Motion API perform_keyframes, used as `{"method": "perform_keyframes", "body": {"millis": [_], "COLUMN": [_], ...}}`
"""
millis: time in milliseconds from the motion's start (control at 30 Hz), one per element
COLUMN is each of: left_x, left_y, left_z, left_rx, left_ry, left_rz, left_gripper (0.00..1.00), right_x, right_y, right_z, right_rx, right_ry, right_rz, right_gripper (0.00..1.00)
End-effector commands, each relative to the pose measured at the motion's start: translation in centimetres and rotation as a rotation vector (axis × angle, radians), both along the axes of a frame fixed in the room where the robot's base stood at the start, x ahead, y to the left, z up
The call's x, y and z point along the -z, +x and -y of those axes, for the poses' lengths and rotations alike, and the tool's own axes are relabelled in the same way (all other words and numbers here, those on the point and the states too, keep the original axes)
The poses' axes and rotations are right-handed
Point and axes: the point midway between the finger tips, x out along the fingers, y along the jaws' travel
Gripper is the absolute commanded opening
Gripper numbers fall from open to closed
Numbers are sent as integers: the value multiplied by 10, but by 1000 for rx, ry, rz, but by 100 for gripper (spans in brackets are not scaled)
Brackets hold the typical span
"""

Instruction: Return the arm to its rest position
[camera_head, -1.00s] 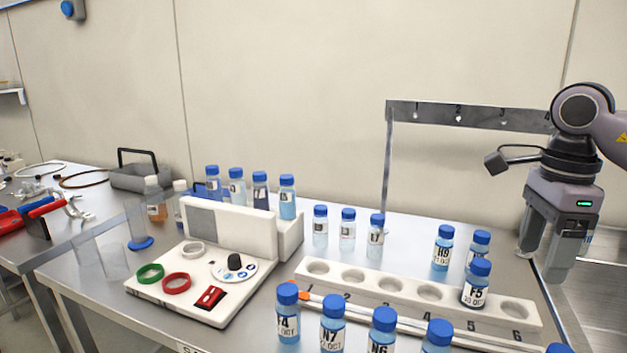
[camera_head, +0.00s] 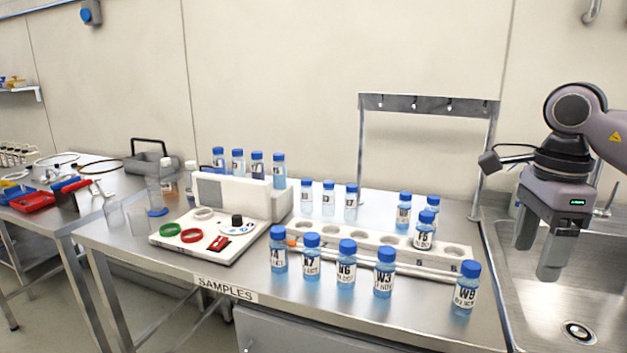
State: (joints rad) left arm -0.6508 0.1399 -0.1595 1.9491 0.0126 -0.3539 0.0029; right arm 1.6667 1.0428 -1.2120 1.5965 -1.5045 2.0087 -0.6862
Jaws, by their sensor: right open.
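My right gripper (camera_head: 538,248) is at the right side of the head view, pointing down over the sink area beside the table. Its two fingers are apart and nothing is between them. My right arm comes in from the right edge. My left gripper is not in view. A white rack (camera_head: 370,238) with numbered holes stands on the samples table (camera_head: 190,262). One blue-capped bottle (camera_head: 424,232) appears to stand in the rack, left of my gripper and apart from it.
Several blue-capped bottles (camera_head: 346,264) stand along the table's front, one bottle (camera_head: 465,290) near its right corner. A white device (camera_head: 225,222) with rings stands left. A metal hook frame (camera_head: 425,104) rises behind the rack. The sink (camera_head: 540,325) lies below my gripper.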

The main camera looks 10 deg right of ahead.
Motion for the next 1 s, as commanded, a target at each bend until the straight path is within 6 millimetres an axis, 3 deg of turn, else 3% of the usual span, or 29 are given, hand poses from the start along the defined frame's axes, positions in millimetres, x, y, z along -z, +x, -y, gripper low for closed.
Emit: {"method": "perform_keyframes", "body": {"millis": [33, 300, 467, 600, 800, 1000], "left_x": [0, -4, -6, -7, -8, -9], "left_y": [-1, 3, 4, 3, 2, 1], "left_z": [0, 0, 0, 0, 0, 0], "left_rx": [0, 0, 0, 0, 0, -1], "left_ry": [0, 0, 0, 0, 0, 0], "left_rz": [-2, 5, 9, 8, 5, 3], "left_gripper": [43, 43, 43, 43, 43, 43], "right_x": [15, 71, 93, 98, 89, 84], "right_y": [4, 6, -8, -23, -33, -24], "right_z": [-20, -130, -205, -260, -311, -327], "right_rx": [-29, -93, -56, 43, 290, 661], "right_ry": [55, 425, 728, 1005, 1381, 1703], "right_rz": [-13, -80, -175, -288, -487, -716], "right_gripper": [69, 69, 69, 69, 69, 69]}}
